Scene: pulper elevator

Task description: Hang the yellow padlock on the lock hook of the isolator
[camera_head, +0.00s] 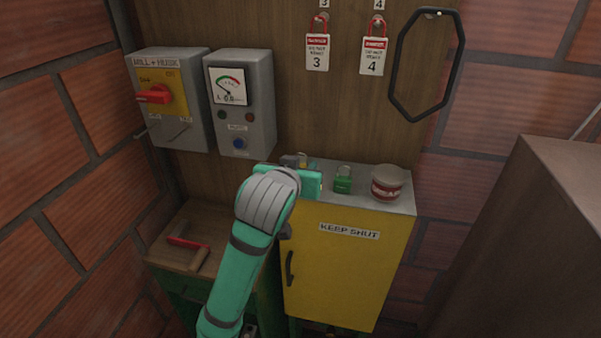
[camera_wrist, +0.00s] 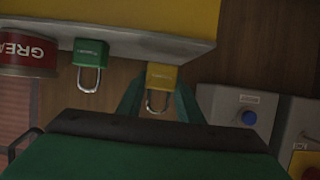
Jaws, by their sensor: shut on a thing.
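The yellow padlock (camera_wrist: 162,77) is between my gripper's fingers (camera_wrist: 160,98) in the wrist view, which shows the scene upside down. My gripper is shut on its body, and the shackle is free. It is at the cabinet's top edge; I cannot tell whether it still touches the top. In the head view my gripper (camera_head: 303,168) is over the cabinet's left end and hides most of the padlock. The isolator (camera_head: 172,100) is the grey "MILL + HUSK" box on the back board, with a red handle (camera_head: 154,95) on a yellow plate. Thin metal hooks (camera_head: 180,132) show low on its front.
The yellow "KEEP SHUT" cabinet (camera_head: 340,265) bears a green padlock (camera_head: 343,181) and a grease tin (camera_head: 387,184). A meter box (camera_head: 241,105) stands between the isolator and my gripper. Tags 3 (camera_head: 317,53) and 4 (camera_head: 373,56) hang above. A red-handled tool (camera_head: 188,243) lies on the bench.

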